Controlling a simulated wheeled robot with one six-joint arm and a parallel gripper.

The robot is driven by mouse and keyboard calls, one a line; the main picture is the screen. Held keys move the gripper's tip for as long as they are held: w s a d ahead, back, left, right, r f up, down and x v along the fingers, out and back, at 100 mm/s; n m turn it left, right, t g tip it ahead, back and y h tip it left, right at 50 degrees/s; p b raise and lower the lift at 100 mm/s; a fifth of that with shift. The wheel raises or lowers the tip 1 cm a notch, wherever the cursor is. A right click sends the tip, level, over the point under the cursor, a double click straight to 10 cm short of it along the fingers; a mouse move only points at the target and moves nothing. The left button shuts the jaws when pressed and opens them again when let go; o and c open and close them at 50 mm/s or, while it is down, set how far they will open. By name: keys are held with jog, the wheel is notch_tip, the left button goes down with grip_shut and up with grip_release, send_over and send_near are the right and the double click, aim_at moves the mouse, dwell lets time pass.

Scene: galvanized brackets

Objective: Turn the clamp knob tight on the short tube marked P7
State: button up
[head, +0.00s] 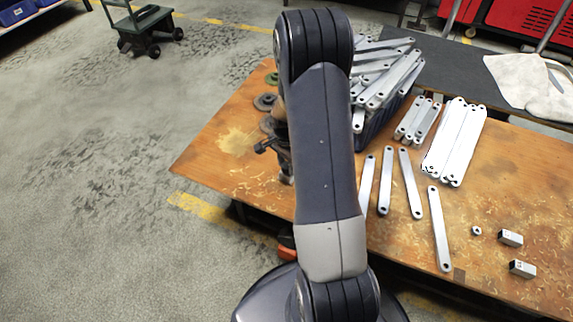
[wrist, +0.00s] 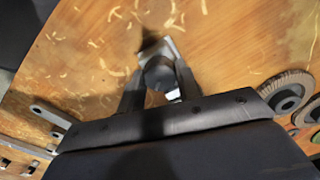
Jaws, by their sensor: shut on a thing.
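In the wrist view, my gripper (wrist: 160,80) has its two dark fingers on either side of a dark grey round knob (wrist: 160,72) and is shut on it. A shiny metal piece (wrist: 172,46) shows just beyond the knob; it may be part of the short tube, but I cannot read a P7 mark. In the head view, my arm hides most of the work spot. A dark part with a short bar (head: 266,146) shows at the arm's left edge; I cannot tell whether it belongs to the clamp.
Abrasive discs (head: 265,101) lie on the wooden table (head: 225,150), also in the wrist view (wrist: 286,92). Flat galvanized bars (head: 440,228) lie right of my arm, more in a dark blue crate (head: 375,132). Two small metal blocks (head: 510,238) (head: 522,269) sit front right.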

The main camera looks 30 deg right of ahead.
jog(key=m, duration=0.4)
jog(key=shift+m, duration=0.3)
jog(key=m, duration=0.3)
jog(key=o, duration=0.9)
